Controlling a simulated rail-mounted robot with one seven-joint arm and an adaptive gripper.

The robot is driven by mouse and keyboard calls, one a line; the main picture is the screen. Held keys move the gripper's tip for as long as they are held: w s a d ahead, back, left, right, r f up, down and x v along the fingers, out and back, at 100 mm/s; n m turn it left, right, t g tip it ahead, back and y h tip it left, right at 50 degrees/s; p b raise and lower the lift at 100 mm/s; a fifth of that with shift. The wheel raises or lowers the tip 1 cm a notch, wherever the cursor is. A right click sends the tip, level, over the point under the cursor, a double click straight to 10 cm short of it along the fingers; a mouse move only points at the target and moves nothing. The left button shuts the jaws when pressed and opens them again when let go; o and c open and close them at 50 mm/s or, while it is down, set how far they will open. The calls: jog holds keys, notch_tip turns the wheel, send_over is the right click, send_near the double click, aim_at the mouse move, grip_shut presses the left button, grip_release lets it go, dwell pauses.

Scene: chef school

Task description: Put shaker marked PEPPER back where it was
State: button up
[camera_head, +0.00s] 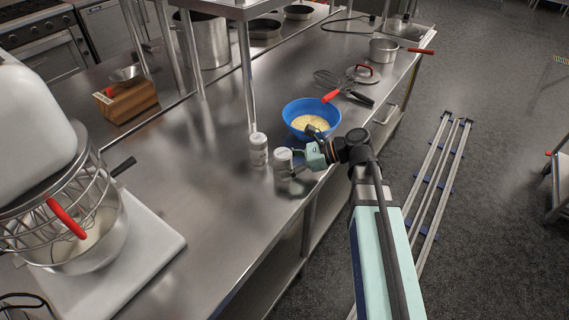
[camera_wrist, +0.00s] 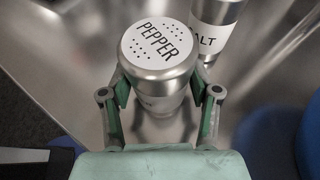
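The shaker marked PEPPER (camera_wrist: 158,48) is a metal cylinder with a white printed top, upright between my fingers in the wrist view. In the head view this pepper shaker (camera_head: 282,157) is near the counter's front edge. My gripper (camera_head: 293,163) reaches it from the right. In the wrist view both fingers of my gripper (camera_wrist: 160,95) lie against its sides, shut on it. I cannot tell whether its base touches the counter. A similar shaker (camera_head: 258,149) stands just left of it; its label in the wrist view reads "ALT" (camera_wrist: 216,25), partly hidden.
A blue bowl (camera_head: 299,108) with yellowish food stands behind my gripper. A whisk (camera_head: 327,82), a lid (camera_head: 363,73) and a saucepan (camera_head: 384,50) lie farther back. A stand mixer (camera_head: 38,130) fills the left. The steel counter (camera_head: 205,185) left of the shakers is clear. Shelf posts (camera_head: 246,75) rise behind.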

jog(key=shift+o, duration=0.4)
jog(key=shift+r, duration=0.1)
jog(key=shift+d+r, duration=0.15)
jog(key=shift+d, duration=0.05)
jog(key=b+v, duration=0.1)
jog(key=v, duration=1)
jog(key=shift+d+b, duration=0.3)
jog(key=shift+b, duration=0.05)
